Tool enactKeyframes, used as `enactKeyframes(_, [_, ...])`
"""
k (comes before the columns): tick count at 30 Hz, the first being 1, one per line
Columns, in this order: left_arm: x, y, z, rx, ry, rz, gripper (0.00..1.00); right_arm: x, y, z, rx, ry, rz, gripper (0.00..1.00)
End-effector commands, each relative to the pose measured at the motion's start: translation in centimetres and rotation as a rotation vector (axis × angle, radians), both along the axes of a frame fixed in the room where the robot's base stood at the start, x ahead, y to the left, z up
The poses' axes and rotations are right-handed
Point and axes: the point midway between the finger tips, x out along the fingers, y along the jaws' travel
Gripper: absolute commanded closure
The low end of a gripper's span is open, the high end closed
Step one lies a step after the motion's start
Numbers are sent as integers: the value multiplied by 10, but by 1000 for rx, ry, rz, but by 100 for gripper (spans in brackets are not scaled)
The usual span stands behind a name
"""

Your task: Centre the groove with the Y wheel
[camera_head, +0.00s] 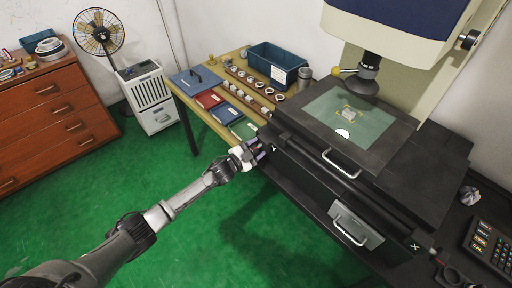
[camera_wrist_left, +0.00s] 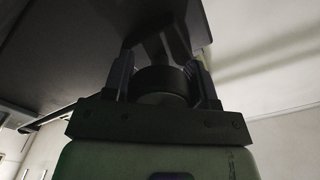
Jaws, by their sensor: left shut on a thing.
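My left gripper (camera_head: 257,153) is at the left side of the microscope's black stage, next to a white Y mark. In the left wrist view it is shut on a dark round knob, the Y wheel (camera_wrist_left: 163,82), with a finger on each side. In the head view the fingers mostly hide the wheel. A small pale workpiece (camera_head: 348,114) lies on the stage's greenish glass plate (camera_head: 375,127), under the lens (camera_head: 369,68). A bright spot shows just in front of it. The groove is too small to make out. My right gripper is not in view.
A handle (camera_head: 341,165) sticks out at the stage front, above a grey box with another handle (camera_head: 351,231). A wooden table (camera_head: 199,107) behind carries rings, coloured books and a blue bin (camera_head: 277,65). A calculator (camera_head: 490,243) lies at right. Green floor is clear.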

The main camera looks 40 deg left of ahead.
Motion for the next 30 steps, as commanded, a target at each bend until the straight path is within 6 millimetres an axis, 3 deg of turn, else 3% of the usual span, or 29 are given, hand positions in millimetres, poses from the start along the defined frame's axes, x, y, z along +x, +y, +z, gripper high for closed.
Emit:
enactKeyframes(20, [0,0,0,58,-11,-1,72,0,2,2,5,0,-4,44])
enactKeyframes(21, [0,0,0,58,-11,-1,44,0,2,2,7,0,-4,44])
enactKeyframes(28, [0,0,0,57,-10,0,22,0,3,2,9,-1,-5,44])
enactKeyframes(30, [0,0,0,57,-10,0,22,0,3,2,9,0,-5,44])
